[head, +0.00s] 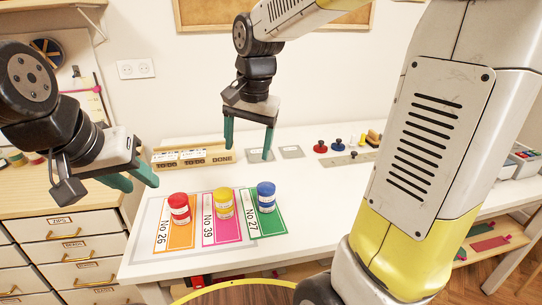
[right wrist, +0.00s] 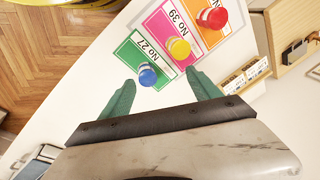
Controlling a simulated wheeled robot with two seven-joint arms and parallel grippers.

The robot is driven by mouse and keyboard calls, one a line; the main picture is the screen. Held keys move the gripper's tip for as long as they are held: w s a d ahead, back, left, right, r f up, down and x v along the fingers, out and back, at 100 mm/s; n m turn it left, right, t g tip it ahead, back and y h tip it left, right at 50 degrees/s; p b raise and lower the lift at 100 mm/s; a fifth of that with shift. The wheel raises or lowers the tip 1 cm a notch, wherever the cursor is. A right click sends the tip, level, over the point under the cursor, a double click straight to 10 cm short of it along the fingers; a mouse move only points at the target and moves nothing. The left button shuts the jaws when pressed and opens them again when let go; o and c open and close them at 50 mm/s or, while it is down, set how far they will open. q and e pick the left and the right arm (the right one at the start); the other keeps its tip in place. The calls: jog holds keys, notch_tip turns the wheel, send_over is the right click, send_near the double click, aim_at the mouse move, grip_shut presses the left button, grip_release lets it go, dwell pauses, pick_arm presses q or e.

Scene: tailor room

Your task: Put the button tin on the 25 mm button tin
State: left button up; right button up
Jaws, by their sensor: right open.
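No thing in view can be read as a 25 mm button tin. Three upright cylinders with pale label bands stand on numbered cards: a red one (head: 180,208) on the orange No 26 card, a yellow one (head: 224,203) on the pink No 39 card, and a blue one (head: 266,196) on the green No 27 card. I cannot tell if any is a button tin; their small print is unreadable. My right gripper (head: 247,152) is open and empty above the table, behind the cylinders. The right wrist view shows the blue cylinder (right wrist: 147,75) beyond its fingers. My left gripper (head: 138,180) is open and empty, left of the red cylinder.
A wooden card holder (head: 193,158) stands at the back, with grey square plates (head: 291,152) right of it. A red knobbed item (head: 320,147) and a blue one (head: 337,145) stand farther right. A drawer cabinet (head: 70,250) is at left. My arm hides the table's right part.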

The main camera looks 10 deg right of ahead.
jog(key=s+d+r+n+t+y, duration=0.1)
jog(key=s+d+n+t, duration=0.3)
jog(key=s, duration=0.9)
jog(key=d+r+n, duration=0.1)
jog(key=d+n, duration=0.1)
jog(key=d, duration=0.1)
dwell(0.3)
